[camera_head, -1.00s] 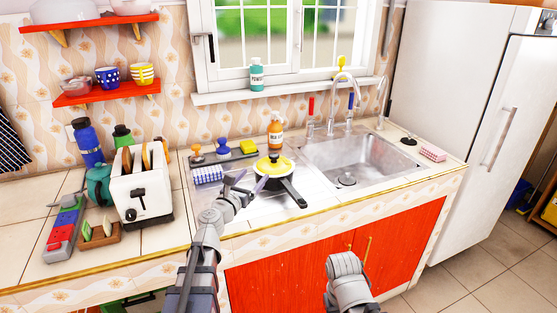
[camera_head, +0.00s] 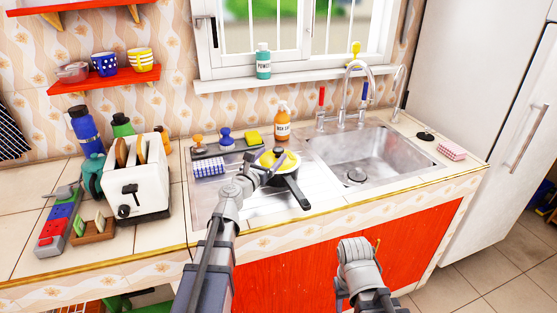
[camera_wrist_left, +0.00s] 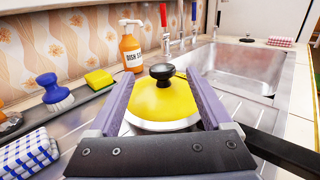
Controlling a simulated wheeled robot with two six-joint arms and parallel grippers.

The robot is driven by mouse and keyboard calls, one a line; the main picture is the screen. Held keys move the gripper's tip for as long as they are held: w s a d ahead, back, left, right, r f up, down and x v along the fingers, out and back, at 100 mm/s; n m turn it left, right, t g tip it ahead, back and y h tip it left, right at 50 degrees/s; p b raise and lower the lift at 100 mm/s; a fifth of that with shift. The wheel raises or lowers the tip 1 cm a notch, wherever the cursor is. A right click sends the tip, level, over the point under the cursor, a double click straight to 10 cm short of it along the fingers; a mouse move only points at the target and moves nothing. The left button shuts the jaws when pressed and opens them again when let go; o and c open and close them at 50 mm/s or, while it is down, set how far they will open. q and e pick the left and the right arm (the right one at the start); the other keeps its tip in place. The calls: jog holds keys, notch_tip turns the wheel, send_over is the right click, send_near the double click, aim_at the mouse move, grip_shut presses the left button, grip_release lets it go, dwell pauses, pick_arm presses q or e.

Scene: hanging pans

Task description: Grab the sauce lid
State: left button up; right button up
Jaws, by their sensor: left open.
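My left gripper (camera_head: 264,163) is open at the near left side of the lid. In the left wrist view its two fingers (camera_wrist_left: 162,90) appear on either side of the lid and knob, and nothing is held. The fingers hide the sides of the lid there. I cannot tell whether they touch it.
An orange soap bottle (camera_head: 282,122) stands behind the saucepan. The pan's black handle (camera_wrist_left: 285,152) points toward the counter edge. Brushes and a yellow sponge (camera_head: 253,136) lie behind left, with a checked cloth (camera_head: 208,167) nearby. The sink (camera_head: 365,155) is right; a toaster (camera_head: 138,180) stands left.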

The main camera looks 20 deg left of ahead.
aim_at(276, 153)
pick_arm(q)
jog(key=w, duration=0.2)
jog(key=w+d, duration=0.1)
jog(key=w, duration=0.2)
jog(key=shift+d+f, duration=0.15)
grip_shut()
dwell(0.5)
